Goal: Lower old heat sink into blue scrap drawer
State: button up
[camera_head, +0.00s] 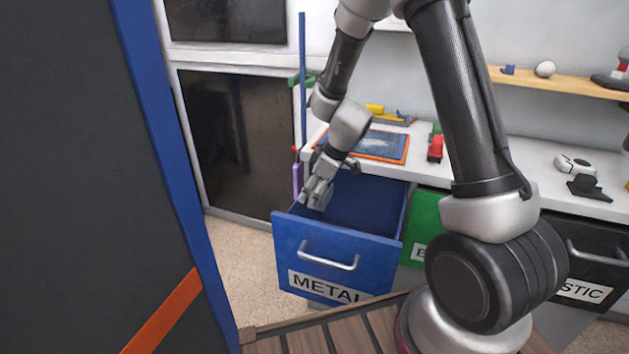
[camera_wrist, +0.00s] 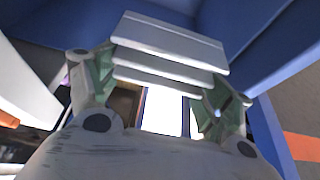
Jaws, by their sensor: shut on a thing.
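The blue drawer (camera_head: 331,262) with the "METAL" label is pulled open below the worktop. My gripper (camera_head: 319,190) points down into its left back part, at about rim height. In the wrist view my gripper (camera_wrist: 160,85) is shut on the old heat sink (camera_wrist: 170,48), a pale grey block with several parallel fins held between the two green-padded fingers. In the head view the heat sink (camera_head: 317,200) is small and partly hidden by the fingers. The blue drawer walls (camera_wrist: 268,35) surround it in the wrist view. I cannot tell whether it touches the drawer floor.
A green drawer (camera_head: 425,225) and a black drawer (camera_head: 585,250) stand to the right, both shut. A blue mat with an orange edge (camera_head: 375,145) and a red tool (camera_head: 435,148) lie on the white worktop (camera_head: 500,165). A dark panel with blue edging (camera_head: 165,120) stands at left.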

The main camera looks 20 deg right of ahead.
notch_tip(320, 180, down, 28)
jog(key=shift+f, duration=0.2)
dwell(1.0)
jog(key=shift+f, duration=0.55)
dwell(0.4)
jog(key=o, duration=1)
jog(key=shift+o, duration=0.2)
